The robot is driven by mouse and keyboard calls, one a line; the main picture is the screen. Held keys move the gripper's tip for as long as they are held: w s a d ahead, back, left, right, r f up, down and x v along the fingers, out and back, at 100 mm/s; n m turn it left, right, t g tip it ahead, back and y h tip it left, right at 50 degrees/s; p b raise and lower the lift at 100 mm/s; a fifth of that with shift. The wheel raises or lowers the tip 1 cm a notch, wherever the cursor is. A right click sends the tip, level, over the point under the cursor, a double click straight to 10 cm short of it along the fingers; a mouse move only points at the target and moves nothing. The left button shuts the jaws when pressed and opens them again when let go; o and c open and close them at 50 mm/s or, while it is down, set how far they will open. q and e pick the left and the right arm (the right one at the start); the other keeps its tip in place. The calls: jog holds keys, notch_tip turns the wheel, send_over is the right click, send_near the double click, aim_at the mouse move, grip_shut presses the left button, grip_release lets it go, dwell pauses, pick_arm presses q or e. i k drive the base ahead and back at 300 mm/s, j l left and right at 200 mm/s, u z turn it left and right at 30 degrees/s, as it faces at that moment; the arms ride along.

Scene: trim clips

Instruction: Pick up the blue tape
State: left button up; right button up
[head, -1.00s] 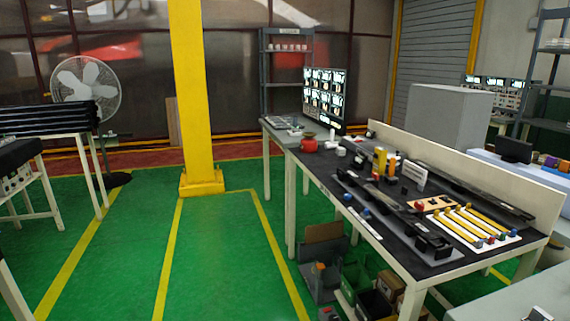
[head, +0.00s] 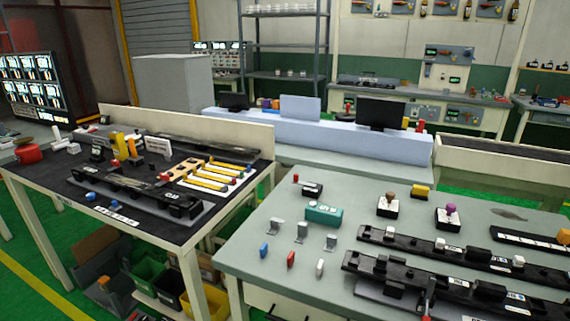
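A small blue piece (head: 264,250) stands near the front left edge of the grey-green table, in a row with a red piece (head: 291,259) and a white piece (head: 320,267). It may be the blue tape; it is too small to tell. Two small blue objects, one at the left (head: 90,197) and one at the right (head: 115,204), lie at the front of the dark-topped table and could also be tape. Neither of my grippers shows in the head view.
The grey-green table (head: 270,222) also holds small metal brackets (head: 302,232), a teal box (head: 323,215) and long black trim rails (head: 440,250). The dark-topped table (head: 75,184) is crowded with rails and yellow bars. Bins (head: 150,275) sit below it. Green floor (head: 25,285) is open at left.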

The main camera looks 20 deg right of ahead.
aim_at(248, 169)
jog(key=z, duration=0.35)
jog(key=i+j+z, duration=0.1)
jog(key=j, duration=0.45)
jog(key=i+j+z, duration=0.15)
jog(key=j, duration=0.45)
jog(key=i+j+z, duration=0.1)
jog(key=j, duration=0.45)
jog(key=i+j+z, duration=0.1)
jog(key=i+j, duration=0.15)
jog(key=j, duration=0.4)
jog(key=j+z, duration=0.15)
jog(key=j, duration=0.4)
jog(key=i+j, duration=0.05)
